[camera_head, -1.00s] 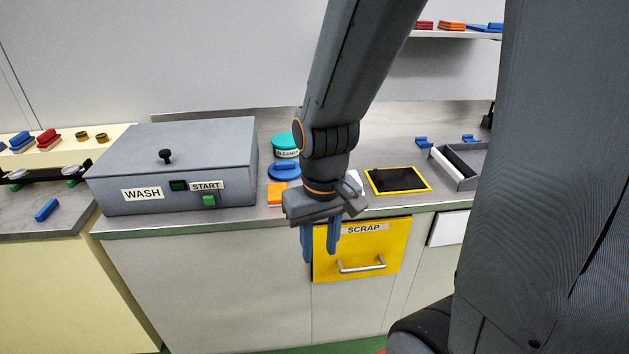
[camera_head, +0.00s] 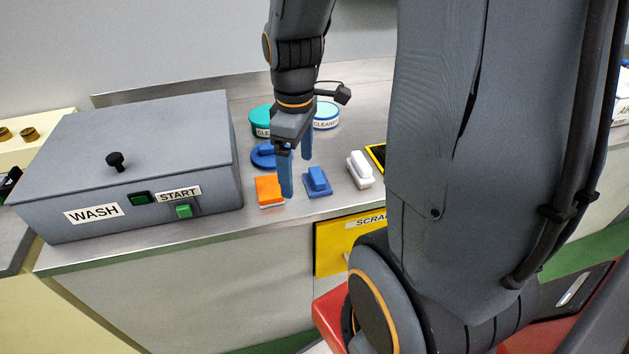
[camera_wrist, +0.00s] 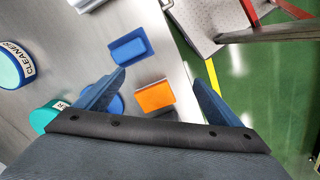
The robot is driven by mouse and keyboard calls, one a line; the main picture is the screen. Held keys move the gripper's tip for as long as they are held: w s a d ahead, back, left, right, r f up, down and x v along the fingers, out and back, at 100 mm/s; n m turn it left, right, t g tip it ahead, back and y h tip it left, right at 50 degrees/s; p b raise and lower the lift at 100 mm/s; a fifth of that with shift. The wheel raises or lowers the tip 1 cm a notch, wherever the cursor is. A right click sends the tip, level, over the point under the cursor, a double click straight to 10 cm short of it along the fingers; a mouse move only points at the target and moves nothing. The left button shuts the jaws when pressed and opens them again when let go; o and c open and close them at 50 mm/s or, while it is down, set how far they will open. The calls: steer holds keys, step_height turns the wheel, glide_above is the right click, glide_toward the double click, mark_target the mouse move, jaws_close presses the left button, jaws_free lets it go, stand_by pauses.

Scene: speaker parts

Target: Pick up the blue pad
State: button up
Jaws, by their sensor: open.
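The blue pad (camera_head: 318,183), a flat base with a raised grip, lies on the steel counter between an orange pad (camera_head: 269,190) and a white pad (camera_head: 360,170). In the wrist view the blue pad (camera_wrist: 130,46) lies beyond the fingertips, toward the upper left, fully visible. My gripper (camera_head: 297,176) is open and empty, pointing down over the counter. In the head view its blue fingers show just left of the blue pad. In the wrist view the orange pad (camera_wrist: 154,96) lies between the fingers of my gripper (camera_wrist: 160,77).
A round blue piece (camera_head: 264,155) and two cleaner tubs (camera_head: 262,122) (camera_head: 326,117) stand behind the pads. The grey wash box (camera_head: 130,165) is at left. The counter's front edge is close to the pads, with a yellow scrap drawer (camera_head: 335,245) below.

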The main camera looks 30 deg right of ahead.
mark_target(317, 174)
steer(key=w+d+n, duration=0.1)
steer(key=d+n, duration=0.3)
steer(key=w+d+n, duration=0.1)
steer(key=d+n, duration=0.1)
steer(key=shift+w+f+b, duration=0.1)
steer(key=shift+w+b, duration=0.2)
steer(key=shift+b, duration=0.05)
steer(key=shift+d+f+n, duration=0.15)
steer(key=shift+f+n, duration=0.05)
steer(key=shift+n, duration=0.1)
steer(key=shift+d+f+p, duration=0.2)
steer(key=shift+f+p, duration=0.3)
steer(key=shift+f, duration=3.2)
steer(key=c, duration=1.2)
